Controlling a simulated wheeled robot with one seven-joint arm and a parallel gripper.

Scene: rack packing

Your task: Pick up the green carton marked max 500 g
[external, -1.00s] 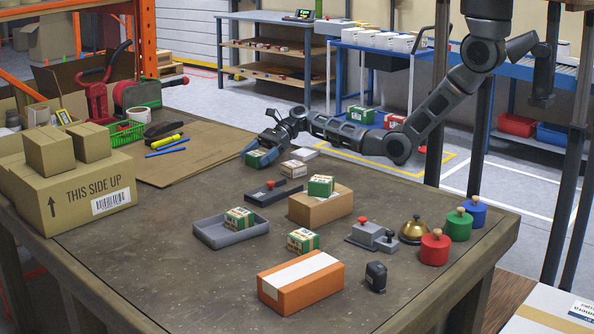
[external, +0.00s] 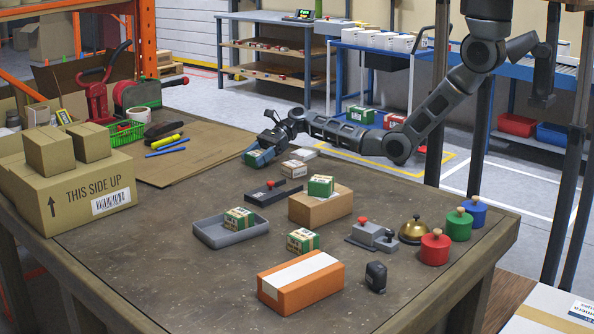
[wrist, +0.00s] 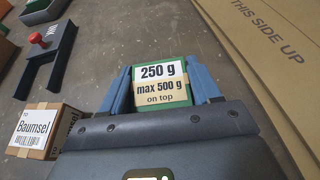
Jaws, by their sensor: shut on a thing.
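The green carton (wrist: 160,100) marked "250 g, max 500 g on top" sits between the two blue fingers of my gripper (wrist: 161,78) in the wrist view. The fingers press on its left and right sides, and its label faces the camera. In the external view my gripper (external: 257,157) is at the far edge of the table, and its fingers mostly hide the carton. I cannot tell whether the carton is clear of the table. Other green cartons stand on a brown box (external: 320,208), in a grey tray (external: 218,233) and on the bare table (external: 302,241).
A small box marked "Baumsel" (wrist: 40,130) is left of my gripper. Beyond it is a dark holder with a red knob (wrist: 48,50). The big "THIS SIDE UP" carton (external: 85,188) stands at the left. The table between it and the tray is clear.

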